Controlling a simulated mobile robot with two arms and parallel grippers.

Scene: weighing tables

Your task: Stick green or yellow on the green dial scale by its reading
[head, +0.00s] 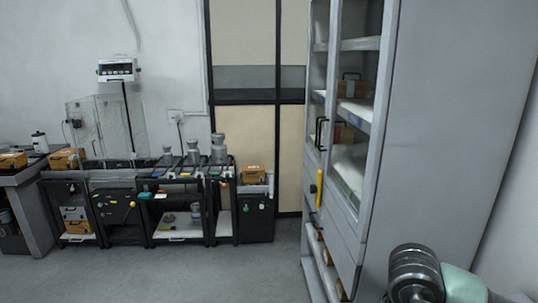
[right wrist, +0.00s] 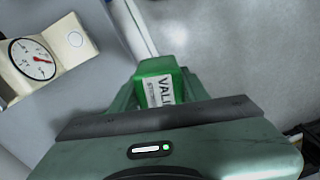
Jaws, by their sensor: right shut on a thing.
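In the right wrist view a green block (right wrist: 157,67) with a white label reading "VALI", the rest cut off, sits between the fingers of my right gripper (right wrist: 150,97), which is shut on it. A cream dial scale (right wrist: 72,40) with a white round dial and a red needle is at the upper left of that view, apart from the block. The needle points to the lower right; the dial numbers are too small to read. No green scale body is clear in either view. My left gripper is not in view.
In the head view a tall grey cabinet (head: 455,120) with shelves stands at the right. A row of black tables (head: 125,205) with weights (head: 218,150) and boxes (head: 68,158) runs along the back left wall. The grey floor (head: 200,275) in front is clear.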

